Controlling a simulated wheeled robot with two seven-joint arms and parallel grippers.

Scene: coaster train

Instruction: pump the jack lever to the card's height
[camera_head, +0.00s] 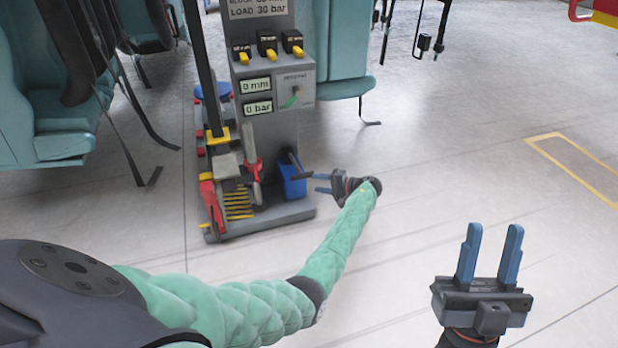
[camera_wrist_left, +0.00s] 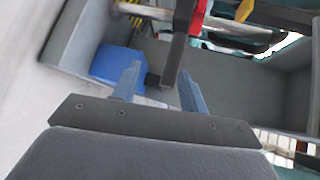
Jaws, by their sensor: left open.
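The jack station (camera_head: 265,130) stands on a grey base, with readouts showing 0 mm (camera_head: 255,85) and 0 bar (camera_head: 257,107). The dark jack lever (camera_head: 294,162) rises beside a blue block (camera_head: 292,185). My left gripper (camera_head: 319,183) is open just right of them. In the left wrist view, the lever (camera_wrist_left: 175,58) reaches toward the space between my left fingertips (camera_wrist_left: 160,80); contact cannot be told. My right gripper (camera_head: 494,230) is open and empty above the floor.
Teal seats with hanging straps (camera_head: 40,115) stand at the left, and another teal seat (camera_head: 345,50) is behind the station. Red clamp-like parts (camera_head: 211,205) and yellow slats (camera_head: 238,205) crowd the base. The floor right of the station is clear, with a yellow outline (camera_head: 570,143).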

